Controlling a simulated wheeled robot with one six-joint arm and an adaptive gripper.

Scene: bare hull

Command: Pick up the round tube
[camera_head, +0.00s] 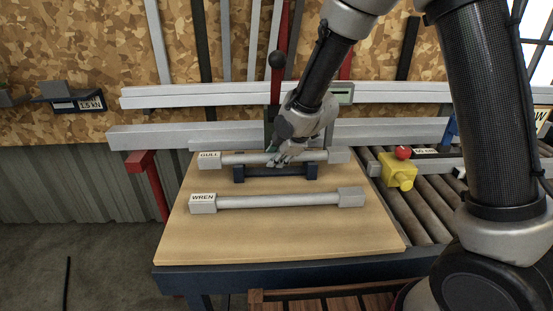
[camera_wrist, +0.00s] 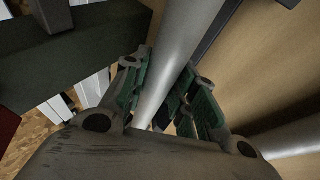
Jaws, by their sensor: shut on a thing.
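A grey round tube with a square block on each end and a GULL label (camera_head: 240,159) lies across the back of the wooden tabletop, level, over a dark low rack (camera_head: 275,172). My gripper (camera_head: 279,158) is around its middle. In the wrist view the green-padded fingers (camera_wrist: 170,95) are shut on this tube (camera_wrist: 180,50), which runs between them. I cannot tell whether the tube touches the rack. A similar round tube with block ends and a WREN label (camera_head: 275,201) lies in front of it, apart from my gripper; it likely shows at the wrist view's lower right (camera_wrist: 292,140).
The wooden tabletop (camera_head: 290,240) is clear in front of the WREN tube. A roller conveyor (camera_head: 412,208) with a yellow box and red button (camera_head: 399,172) stands to the right. Grey rails (camera_head: 180,136) and a black-knobbed red lever (camera_head: 277,75) stand close behind.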

